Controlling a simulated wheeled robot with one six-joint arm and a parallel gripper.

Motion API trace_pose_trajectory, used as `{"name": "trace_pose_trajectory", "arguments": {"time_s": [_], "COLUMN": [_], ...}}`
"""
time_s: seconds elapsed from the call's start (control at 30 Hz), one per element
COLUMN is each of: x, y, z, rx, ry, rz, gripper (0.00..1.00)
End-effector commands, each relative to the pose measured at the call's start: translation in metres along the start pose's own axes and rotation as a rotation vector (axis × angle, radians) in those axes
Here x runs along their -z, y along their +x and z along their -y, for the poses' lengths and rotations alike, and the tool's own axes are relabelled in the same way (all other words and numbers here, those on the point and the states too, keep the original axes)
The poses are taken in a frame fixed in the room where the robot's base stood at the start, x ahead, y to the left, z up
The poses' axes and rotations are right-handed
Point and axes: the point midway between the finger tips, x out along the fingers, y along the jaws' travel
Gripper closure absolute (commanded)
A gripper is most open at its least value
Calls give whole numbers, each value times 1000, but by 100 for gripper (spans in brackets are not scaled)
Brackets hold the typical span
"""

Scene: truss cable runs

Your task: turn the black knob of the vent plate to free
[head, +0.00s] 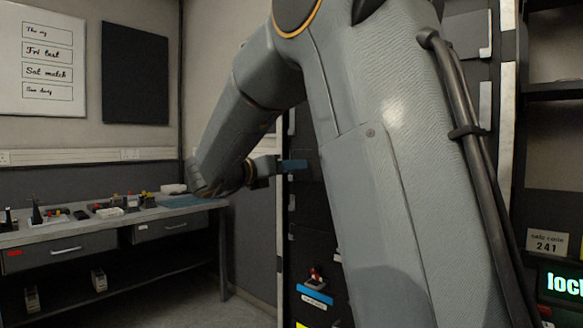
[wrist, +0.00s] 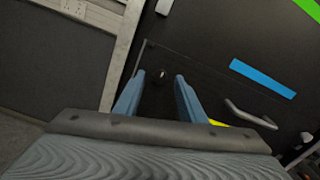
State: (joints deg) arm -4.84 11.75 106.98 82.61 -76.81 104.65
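In the wrist view, my gripper (wrist: 160,76) is open, its two blue fingers apart with nothing held between them. A small dark round knob (wrist: 163,73) with a pale mark shows in the gap between the fingertips, apart from both as far as I can tell. It sits on a black vent plate (wrist: 158,55) on a dark panel front; the plate's lower part is hidden by my gripper. In the head view, my gripper (head: 291,166) reaches the dark front from the left; my arm hides much of it, and the knob cannot be made out there.
In the wrist view, a blue strip (wrist: 263,78) and a metal handle (wrist: 250,115) lie right of the plate. A pale upright post (wrist: 122,60) stands left. In the head view, a workbench (head: 110,228) with small items stands at the left wall.

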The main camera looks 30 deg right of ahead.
Motion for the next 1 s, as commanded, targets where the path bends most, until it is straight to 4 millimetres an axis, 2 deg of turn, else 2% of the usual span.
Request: {"name": "trace_pose_trajectory", "arguments": {"time_s": [0.37, 0.5, 0.6, 1.0], "x": [0, 0, 0, 0], "y": [7, 7, 6, 6], "z": [0, 0, 0, 0], "rx": [-1, -1, -1, -1], "ry": [-1, -1, -1, -74], "rz": [0, 0, 0, 0], "gripper": [63, 87, 100, 100]}}
